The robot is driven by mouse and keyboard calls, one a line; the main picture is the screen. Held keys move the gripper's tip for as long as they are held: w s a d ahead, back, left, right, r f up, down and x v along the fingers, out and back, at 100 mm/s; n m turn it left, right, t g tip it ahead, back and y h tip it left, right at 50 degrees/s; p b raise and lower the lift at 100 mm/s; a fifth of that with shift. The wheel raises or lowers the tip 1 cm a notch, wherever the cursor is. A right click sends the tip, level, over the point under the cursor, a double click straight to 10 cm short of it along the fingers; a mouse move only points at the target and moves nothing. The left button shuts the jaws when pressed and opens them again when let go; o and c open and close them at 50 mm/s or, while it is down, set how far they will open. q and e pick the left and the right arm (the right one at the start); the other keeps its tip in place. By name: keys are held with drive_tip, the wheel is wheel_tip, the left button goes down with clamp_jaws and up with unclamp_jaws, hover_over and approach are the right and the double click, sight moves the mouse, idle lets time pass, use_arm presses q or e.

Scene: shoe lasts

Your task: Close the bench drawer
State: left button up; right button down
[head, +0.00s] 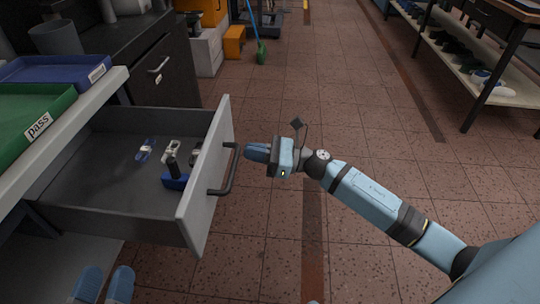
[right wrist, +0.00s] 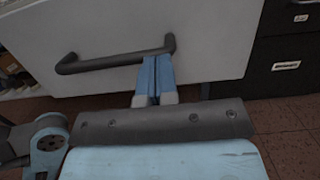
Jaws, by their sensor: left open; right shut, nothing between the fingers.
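The bench drawer (head: 120,225) stands pulled out from under the bench at the left of the head view. Its light front panel (head: 205,180) carries a dark bar handle (head: 230,170). My right gripper (head: 252,152) is shut and empty, its fingertips at or very near the handle's far end. In the right wrist view the shut fingers (right wrist: 158,72) point at the panel just below one end of the handle (right wrist: 115,60); I cannot tell whether they touch. My left gripper (head: 104,284) is open at the bottom left, below and in front of the drawer.
Several small blue, white and dark items (head: 172,165) lie in the drawer. A green tray (head: 30,120) marked "pass" and a blue tray (head: 55,71) sit on the bench top. A dark cabinet (head: 165,75) stands behind. The tiled floor right of the drawer is clear.

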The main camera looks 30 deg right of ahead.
drive_tip(key=shift+w+a, duration=0.15)
drive_tip(key=shift+a, duration=0.1)
drive_tip(key=shift+w+a, duration=0.1)
